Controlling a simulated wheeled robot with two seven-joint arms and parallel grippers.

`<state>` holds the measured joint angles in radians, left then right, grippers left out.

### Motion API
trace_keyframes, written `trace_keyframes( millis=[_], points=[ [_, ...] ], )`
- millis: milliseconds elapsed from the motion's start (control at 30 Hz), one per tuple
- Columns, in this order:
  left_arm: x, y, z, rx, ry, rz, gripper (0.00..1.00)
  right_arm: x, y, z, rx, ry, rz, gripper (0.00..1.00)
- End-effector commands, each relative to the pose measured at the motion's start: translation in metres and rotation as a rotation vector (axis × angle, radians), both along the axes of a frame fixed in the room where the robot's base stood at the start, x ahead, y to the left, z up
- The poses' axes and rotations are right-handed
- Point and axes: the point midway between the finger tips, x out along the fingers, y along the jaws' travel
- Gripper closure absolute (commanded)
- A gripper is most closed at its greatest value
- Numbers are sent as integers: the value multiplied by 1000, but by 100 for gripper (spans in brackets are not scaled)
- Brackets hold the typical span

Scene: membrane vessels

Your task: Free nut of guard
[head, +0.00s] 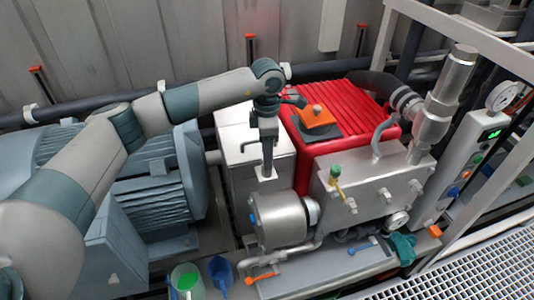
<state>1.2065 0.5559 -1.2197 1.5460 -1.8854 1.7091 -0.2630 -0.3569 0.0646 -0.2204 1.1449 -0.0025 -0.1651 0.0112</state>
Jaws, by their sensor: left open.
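A pale grey box-shaped guard (236,150) stands between the blue-grey motor and the red pump housing. My left arm reaches in from the left and bends down over the guard's right part. My left gripper (267,168) points down at the guard's front right side, open, with its jaws seen nearly edge-on. I cannot make out a nut; it is too small to tell or hidden behind the gripper. Whether the fingers touch anything is also unclear. My right gripper is not in view.
The motor (160,180) is left, the ribbed red housing (345,95) right, with an orange object (315,117) on top. A steel cylinder (280,218) sits below the gripper.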

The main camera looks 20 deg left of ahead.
Motion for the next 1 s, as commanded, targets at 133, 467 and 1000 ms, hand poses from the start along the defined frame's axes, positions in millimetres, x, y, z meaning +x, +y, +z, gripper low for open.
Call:
trace_keyframes(
  millis=[133, 467, 1000],
  points=[
    [1, 0, 13, -1, -3, -1, 58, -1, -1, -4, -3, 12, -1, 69],
    [1, 0, 71, -1, -6, 0, 58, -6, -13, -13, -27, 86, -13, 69],
    [1, 0, 162, -1, -4, 1, 58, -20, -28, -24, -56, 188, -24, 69]
  ],
)
